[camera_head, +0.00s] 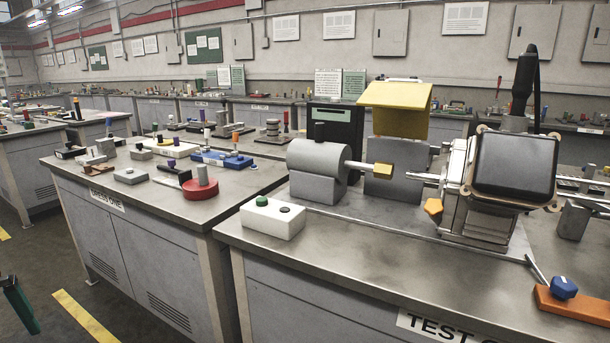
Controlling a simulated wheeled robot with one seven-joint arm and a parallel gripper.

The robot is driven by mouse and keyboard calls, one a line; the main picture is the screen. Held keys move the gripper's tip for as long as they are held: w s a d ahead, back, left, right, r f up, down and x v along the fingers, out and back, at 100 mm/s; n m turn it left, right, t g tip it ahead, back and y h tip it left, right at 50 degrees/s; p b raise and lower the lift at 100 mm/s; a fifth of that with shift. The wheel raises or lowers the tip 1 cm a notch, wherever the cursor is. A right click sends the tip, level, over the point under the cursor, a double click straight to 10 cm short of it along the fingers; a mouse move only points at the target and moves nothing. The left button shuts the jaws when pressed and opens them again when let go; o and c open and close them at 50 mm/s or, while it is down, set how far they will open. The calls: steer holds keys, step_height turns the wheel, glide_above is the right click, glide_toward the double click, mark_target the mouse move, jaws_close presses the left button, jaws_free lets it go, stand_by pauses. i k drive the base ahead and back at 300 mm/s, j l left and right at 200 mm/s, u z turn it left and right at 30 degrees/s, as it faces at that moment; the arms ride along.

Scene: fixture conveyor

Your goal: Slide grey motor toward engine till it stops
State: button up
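The grey motor (318,159), a horizontal cylinder on a grey block, sits at the left of the test bench (375,265). What looks like the engine (480,200), a metal body with a dark square face, stands to the right.
A raised yellow cover (395,95) stands over a grey block (394,168) behind the shaft. A white box with a green button (272,219) sits in front of the motor. An orange block (575,304) with a blue knob is at front right. The left bench holds several small parts.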

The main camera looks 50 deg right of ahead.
mark_target(319, 170)
steer(key=z, duration=1.55)
